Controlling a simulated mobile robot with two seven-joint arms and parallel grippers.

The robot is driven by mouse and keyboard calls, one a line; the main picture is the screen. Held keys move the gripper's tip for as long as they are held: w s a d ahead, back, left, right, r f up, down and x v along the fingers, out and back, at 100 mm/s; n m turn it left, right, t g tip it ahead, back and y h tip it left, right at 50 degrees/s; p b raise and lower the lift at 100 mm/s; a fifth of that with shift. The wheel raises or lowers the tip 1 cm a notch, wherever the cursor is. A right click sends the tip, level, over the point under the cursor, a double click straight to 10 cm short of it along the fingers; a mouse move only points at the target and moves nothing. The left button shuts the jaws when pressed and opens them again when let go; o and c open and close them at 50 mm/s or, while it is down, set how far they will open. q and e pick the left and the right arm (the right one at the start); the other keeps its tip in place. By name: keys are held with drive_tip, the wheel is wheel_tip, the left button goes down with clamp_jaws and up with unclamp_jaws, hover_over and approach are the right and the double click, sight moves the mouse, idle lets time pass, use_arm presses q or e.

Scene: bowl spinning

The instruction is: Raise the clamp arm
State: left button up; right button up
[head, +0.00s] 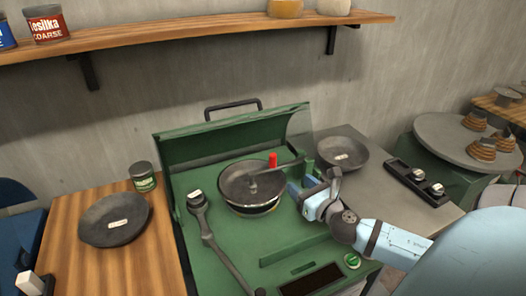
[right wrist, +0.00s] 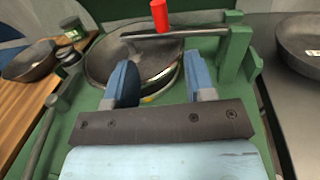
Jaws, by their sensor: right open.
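The clamp arm (head: 280,166) is a dark bar with an upright red knob (head: 272,159). It lies low across the dark bowl (head: 240,187) on the green machine, from a green post at the right. In the right wrist view the clamp arm (right wrist: 190,33) runs across the top, with the red knob (right wrist: 159,15) on it. My right gripper (head: 298,190) is open beside the bowl's right edge, near the clamp arm. In the right wrist view its blue fingers (right wrist: 160,78) stand apart, with nothing held between them. My left gripper is not in view.
A long dark lever (head: 215,245) lies on the machine left of the bowl. The raised green lid (head: 220,137) stands behind. Dark bowls lie on the wooden table (head: 114,222) and the grey side top (head: 341,150). A shelf (head: 190,37) hangs above.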

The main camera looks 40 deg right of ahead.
sight(275, 161)
drive_tip(key=w, duration=0.4)
drive_tip(key=w+d+p, duration=0.1)
drive_tip(key=w, duration=0.7)
drive_tip(key=shift+d+r, duration=0.15)
drive_tip(key=shift+d, duration=0.25)
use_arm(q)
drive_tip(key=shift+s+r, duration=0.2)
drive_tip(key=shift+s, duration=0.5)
use_arm(e)
drive_tip(key=shift+w+d, duration=0.1)
drive_tip(key=shift+w, duration=0.65)
clamp_jaws()
